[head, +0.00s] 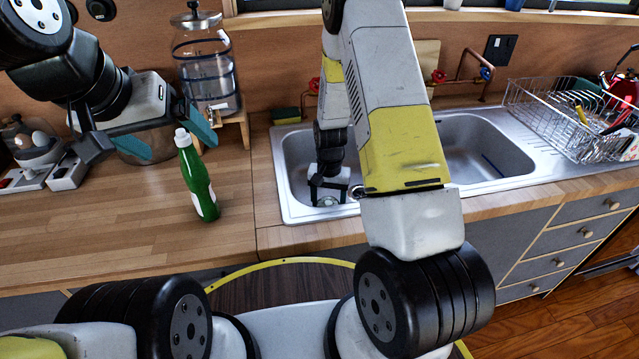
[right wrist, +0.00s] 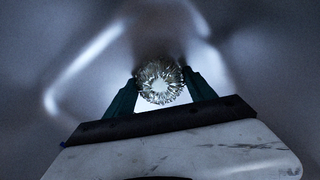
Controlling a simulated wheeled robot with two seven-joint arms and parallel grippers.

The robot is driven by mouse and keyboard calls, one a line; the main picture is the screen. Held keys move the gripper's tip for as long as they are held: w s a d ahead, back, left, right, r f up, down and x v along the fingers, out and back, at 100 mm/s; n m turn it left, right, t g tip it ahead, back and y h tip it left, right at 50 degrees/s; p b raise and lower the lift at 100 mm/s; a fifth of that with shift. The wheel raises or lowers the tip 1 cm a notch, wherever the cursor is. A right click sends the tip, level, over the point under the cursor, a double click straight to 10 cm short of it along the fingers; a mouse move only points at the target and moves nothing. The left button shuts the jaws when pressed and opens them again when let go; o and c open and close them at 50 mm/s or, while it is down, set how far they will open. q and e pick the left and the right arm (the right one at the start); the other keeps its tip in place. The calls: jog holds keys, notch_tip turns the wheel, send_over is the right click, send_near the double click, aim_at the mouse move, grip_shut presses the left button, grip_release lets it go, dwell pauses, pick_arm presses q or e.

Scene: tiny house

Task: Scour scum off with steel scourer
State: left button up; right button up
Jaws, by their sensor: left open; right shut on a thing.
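The steel scourer (right wrist: 162,83) is a round, shiny coil between the two dark green fingers of my right gripper (right wrist: 160,90), which is shut on it. In the head view my right gripper (head: 329,190) points down inside the left sink basin (head: 292,160), close to its bottom. A blurred brownish patch (right wrist: 155,35) shows beyond the scourer in the right wrist view; I cannot tell whether it is scum or whether the scourer touches it. My left gripper (head: 172,143) is open and empty above the counter, just behind and left of the green bottle.
A green bottle (head: 196,180) with a white cap stands close to my left gripper. A glass dispenser (head: 207,70) stands behind it. A yellow-green sponge (head: 286,115) lies behind the sink. A wire dish rack (head: 560,115) is at right. The left counter (head: 110,215) is mostly clear.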

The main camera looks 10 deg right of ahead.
jog(key=shift+w+d+r, duration=0.25)
jog(key=shift+w+d, duration=0.1)
jog(key=shift+w, duration=0.25)
jog(key=shift+w+d+r, duration=0.3)
jog(key=shift+w+d, duration=0.05)
jog(key=shift+w, duration=0.3)
jog(key=shift+w+d+r, duration=0.25)
jog(key=shift+w+d, duration=0.1)
jog(key=shift+w, duration=0.25)
notch_tip(320, 180, up, 18)
jog(key=s+f+n, duration=0.4)
jog(key=s+f, duration=0.1)
jog(key=f, duration=0.3)
jog(key=shift+a+f, duration=0.15)
jog(key=shift+a, duration=0.3)
